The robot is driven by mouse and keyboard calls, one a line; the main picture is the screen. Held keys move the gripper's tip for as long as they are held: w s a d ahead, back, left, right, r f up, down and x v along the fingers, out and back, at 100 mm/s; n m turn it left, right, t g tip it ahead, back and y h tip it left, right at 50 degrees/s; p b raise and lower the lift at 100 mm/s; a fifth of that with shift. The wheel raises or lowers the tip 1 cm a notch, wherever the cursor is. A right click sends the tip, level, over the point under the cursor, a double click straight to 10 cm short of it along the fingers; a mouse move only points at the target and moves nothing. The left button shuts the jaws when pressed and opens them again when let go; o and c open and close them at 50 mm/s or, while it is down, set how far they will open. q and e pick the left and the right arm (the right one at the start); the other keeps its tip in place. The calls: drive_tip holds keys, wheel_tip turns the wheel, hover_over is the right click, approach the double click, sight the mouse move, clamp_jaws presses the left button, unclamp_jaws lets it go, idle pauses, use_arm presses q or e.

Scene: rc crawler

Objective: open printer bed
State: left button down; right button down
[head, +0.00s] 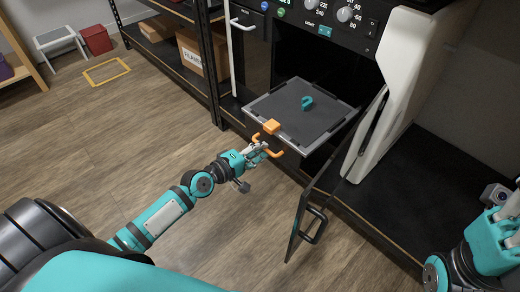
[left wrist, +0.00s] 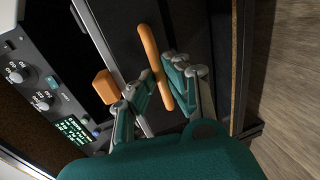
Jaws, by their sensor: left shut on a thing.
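The printer (head: 418,60) stands at the upper right with its dark door (head: 303,220) swung open. Its flat grey bed (head: 283,105) sticks out of the front opening. A small teal hooked piece (head: 307,103) lies on the bed. The bed's front edge carries an orange block (head: 271,127) and an orange handle (head: 276,153). My left gripper (head: 262,149) is shut on the orange handle. In the left wrist view the handle (left wrist: 152,62) passes between the two fingers (left wrist: 160,88).
The open door with its black handle (head: 315,225) stands just right of the bed. Black shelving (head: 212,65) with a cardboard box (head: 192,52) stands behind to the left. A red bin (head: 96,40) and a white stool (head: 57,40) are farther back. The wooden floor (head: 110,140) is clear.

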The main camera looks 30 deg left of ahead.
use_arm(q)
drive_tip(key=c, duration=1.4)
unclamp_jaws()
drive_tip(key=v, duration=1.2)
